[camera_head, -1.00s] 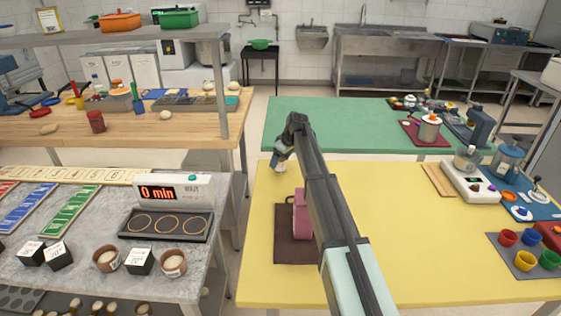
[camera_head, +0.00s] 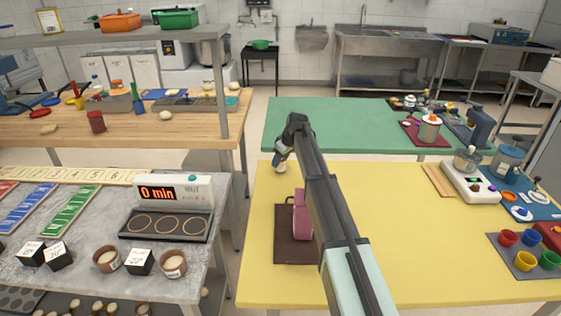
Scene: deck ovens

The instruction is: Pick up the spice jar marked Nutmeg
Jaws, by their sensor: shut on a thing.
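My gripper (camera_head: 281,160) is at the far left corner of the yellow table, at the end of my arm, pointing down. It is shut on a small pale thing (camera_head: 281,169), mostly hidden by the gripper. It is too small for me to tell whether it is a spice jar, and no label is readable. I cannot tell whether it touches the table. I cannot make out the word Nutmeg anywhere in view.
A pink object (camera_head: 300,215) stands on a brown mat (camera_head: 290,250), partly behind my arm. The yellow table (camera_head: 420,245) is clear in the middle. Coloured cups on a grey mat (camera_head: 525,262) and a scale (camera_head: 474,184) are at right. A green table (camera_head: 330,125) lies beyond.

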